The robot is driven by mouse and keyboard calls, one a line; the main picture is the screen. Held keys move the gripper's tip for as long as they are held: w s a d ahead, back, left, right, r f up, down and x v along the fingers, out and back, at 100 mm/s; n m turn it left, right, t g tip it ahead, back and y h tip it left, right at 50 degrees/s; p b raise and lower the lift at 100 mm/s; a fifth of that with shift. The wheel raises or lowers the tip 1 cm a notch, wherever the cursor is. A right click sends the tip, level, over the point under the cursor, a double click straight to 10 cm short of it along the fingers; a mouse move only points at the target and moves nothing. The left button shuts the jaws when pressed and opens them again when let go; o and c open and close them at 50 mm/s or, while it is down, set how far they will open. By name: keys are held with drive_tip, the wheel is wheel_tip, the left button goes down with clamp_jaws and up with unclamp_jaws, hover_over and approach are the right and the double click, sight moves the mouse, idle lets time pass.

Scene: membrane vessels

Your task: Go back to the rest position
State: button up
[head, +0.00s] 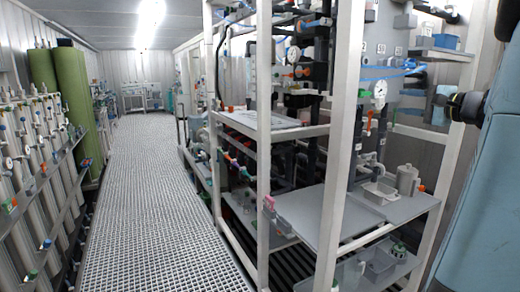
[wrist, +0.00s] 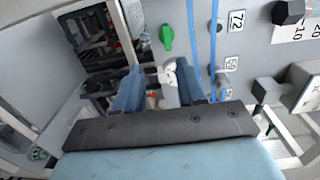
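In the wrist view my gripper (wrist: 158,78) shows two blue fingers standing apart beyond a dark padded cuff. The gap between them is open, and I see no object clearly held there. Pale fittings show in and behind the gap, in front of a light grey panel (wrist: 245,50) with a green handle (wrist: 166,37) and blue tubes. In the head view my blue-covered arm fills the right edge; the gripper's fingers cannot be made out there.
A white-framed rack (head: 335,150) with pipes and gauges stands close by, with a grey shelf (head: 310,213) and a grey jug (head: 407,180). Green cylinders (head: 72,90) and white membrane tubes line the left wall. The grated aisle (head: 150,200) between them is clear.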

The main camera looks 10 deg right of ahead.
drive_tip(key=s+a+f+n+g+y, duration=0.1)
drive_tip(key=s+a+f+n+g, duration=0.25)
drive_tip(key=a, duration=0.65)
drive_tip(key=s+a+f+n+g, duration=0.2)
drive_tip(key=s+a+f+g, duration=0.15)
drive_tip(key=a, duration=0.55)
drive_tip(key=s+a+f+n+g+h, duration=0.2)
drive_tip(key=s+a+f+n+h, duration=0.1)
drive_tip(key=s+f+n, duration=0.1)
drive_tip(key=s+a+f+n+g+h, duration=0.1)
drive_tip(key=s+a+f+n+h, duration=0.2)
drive_tip(key=s+f, duration=0.3)
drive_tip(key=s+n+h, duration=0.1)
drive_tip(key=s, duration=0.2)
drive_tip(key=shift+s+a+g, duration=0.2)
drive_tip(key=shift+a+g, duration=0.15)
drive_tip(key=shift+g, duration=0.05)
